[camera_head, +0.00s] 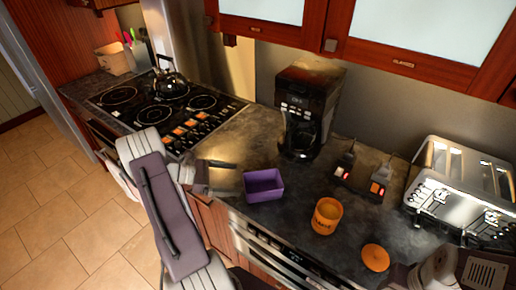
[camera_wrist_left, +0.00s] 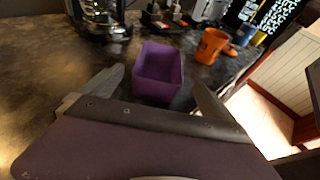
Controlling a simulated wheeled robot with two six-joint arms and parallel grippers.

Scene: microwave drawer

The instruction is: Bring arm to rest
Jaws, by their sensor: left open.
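My left arm comes in from the left over the counter front in the head view. My left gripper (camera_head: 238,180) is open, its two fingers pointing right toward a purple open box (camera_head: 264,185). In the left wrist view the fingers of the gripper (camera_wrist_left: 160,80) are spread, with the purple box (camera_wrist_left: 158,72) just beyond and between them. Nothing is visibly held. Grey and white parts at the bottom right corner of the head view look like my right arm; no right gripper fingers show there.
The dark counter (camera_head: 228,147) holds a black coffee maker (camera_head: 306,108), an orange cup (camera_head: 327,216), an orange disc (camera_head: 375,257) and a toaster (camera_head: 462,180). A stove with a kettle (camera_head: 170,84) is at left. Red-framed cabinets (camera_head: 285,30) hang above. Tiled floor is free at left.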

